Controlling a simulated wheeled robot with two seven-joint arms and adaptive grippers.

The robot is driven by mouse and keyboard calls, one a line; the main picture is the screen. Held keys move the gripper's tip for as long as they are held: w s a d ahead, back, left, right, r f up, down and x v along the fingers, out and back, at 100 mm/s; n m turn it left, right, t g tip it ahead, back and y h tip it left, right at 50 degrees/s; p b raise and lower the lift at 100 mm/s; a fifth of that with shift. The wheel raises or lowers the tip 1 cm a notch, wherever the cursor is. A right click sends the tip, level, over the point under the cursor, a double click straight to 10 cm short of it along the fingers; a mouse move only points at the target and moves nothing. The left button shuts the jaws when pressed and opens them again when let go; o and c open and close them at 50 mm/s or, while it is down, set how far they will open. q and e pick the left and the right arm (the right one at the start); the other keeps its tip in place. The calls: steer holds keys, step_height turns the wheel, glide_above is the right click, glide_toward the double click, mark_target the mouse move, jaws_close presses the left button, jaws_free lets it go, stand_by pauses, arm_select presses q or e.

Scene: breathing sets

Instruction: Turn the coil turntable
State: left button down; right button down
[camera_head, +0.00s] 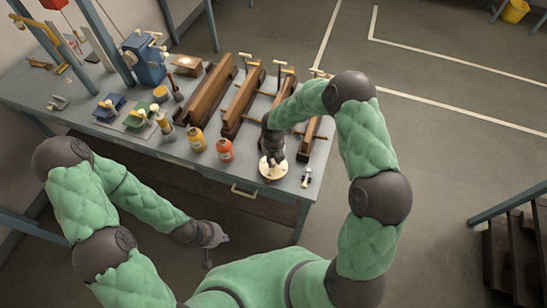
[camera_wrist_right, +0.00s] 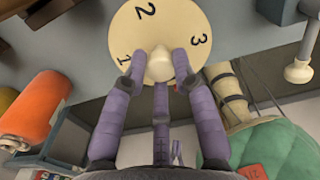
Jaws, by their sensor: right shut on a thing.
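The coil turntable is a round cream disc (camera_head: 273,170) at the front right of the workbench. In the right wrist view the disc (camera_wrist_right: 150,18) shows the numbers 1, 2 and 3 and a pale central knob (camera_wrist_right: 160,66). My right gripper (camera_head: 271,156) comes down over it, and in the wrist view its purple fingers (camera_wrist_right: 158,82) are closed around the knob. The fingers hide part of the disc's near side. My left gripper (camera_head: 218,241) hangs low in front of the bench, away from everything on it; its fingers are too small to read.
An orange bottle (camera_head: 225,150) and a yellow bottle (camera_head: 197,139) stand left of the disc. Long wooden boxes (camera_head: 245,100) lie behind it. A small metal fitting (camera_head: 307,177) is to its right, near the bench edge. A drawer handle (camera_head: 243,191) is on the bench front.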

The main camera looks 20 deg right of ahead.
mark_target(273, 161)
steer(key=shift+n, duration=0.5)
steer(key=c, duration=1)
jaws_free()
step_height(273, 161, up, 12)
steer(key=shift+r, duration=0.1)
steer(key=shift+f, duration=0.2)
